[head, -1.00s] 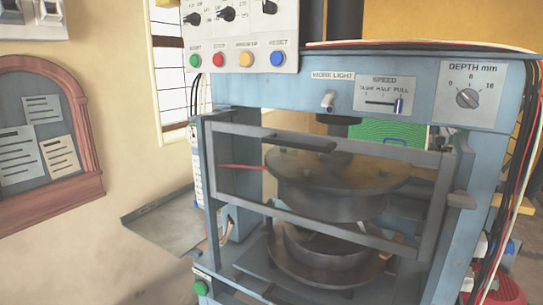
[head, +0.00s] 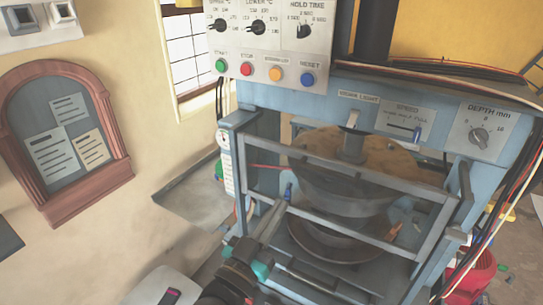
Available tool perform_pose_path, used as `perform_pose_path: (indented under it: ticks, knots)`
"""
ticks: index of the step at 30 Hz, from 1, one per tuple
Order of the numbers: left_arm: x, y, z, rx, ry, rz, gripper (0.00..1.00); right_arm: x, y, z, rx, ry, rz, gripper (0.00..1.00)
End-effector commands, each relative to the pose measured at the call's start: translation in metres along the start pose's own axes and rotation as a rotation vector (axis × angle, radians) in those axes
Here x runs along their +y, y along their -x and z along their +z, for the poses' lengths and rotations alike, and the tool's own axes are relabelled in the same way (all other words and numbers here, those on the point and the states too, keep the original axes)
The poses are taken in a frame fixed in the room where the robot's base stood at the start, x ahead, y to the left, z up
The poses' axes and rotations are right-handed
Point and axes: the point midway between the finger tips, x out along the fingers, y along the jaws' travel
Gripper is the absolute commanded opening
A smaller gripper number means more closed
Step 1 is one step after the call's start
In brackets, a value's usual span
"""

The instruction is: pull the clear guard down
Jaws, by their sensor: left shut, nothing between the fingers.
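The clear guard (head: 345,222) is a see-through panel in a grey frame across the front of the blue press. Its upper bar runs just below the blue beam and its lower bar crosses in front of the round plates. Behind it are the upper press plate (head: 335,185) and the lower plate (head: 340,243). My right gripper is not in view.
A control panel (head: 270,45) with knobs and coloured buttons hangs above the press at the left. Cables (head: 510,190) run down the right side. A red-framed notice board (head: 62,140) is on the left wall. A grey shelf (head: 195,195) is left of the press.

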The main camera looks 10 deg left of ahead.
Motion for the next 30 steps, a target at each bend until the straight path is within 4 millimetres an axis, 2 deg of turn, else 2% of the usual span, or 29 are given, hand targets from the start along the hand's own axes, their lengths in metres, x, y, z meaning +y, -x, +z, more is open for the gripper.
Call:
perform_pose_path:
  ticks: [1, 3, 6, 11, 28, 30]
  knots:
    - [0.003, -0.004, -0.028, 0.042, 0.000, 0.008, 0.00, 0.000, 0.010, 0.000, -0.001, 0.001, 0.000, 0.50]
    - [0.004, -0.006, -0.047, 0.080, 0.002, 0.014, 0.00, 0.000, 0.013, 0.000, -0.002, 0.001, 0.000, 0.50]
    - [0.006, -0.008, -0.059, 0.106, 0.003, 0.019, 0.00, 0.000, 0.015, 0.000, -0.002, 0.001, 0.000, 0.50]
    - [0.006, -0.020, -0.061, 0.109, 0.003, 0.018, 0.00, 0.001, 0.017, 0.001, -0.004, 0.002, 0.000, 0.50]
    - [0.007, -0.111, -0.071, 0.107, 0.003, 0.018, 0.00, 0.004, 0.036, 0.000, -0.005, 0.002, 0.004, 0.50]
    - [0.007, -0.104, -0.054, 0.099, 0.005, 0.017, 0.00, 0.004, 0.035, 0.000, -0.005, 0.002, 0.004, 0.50]
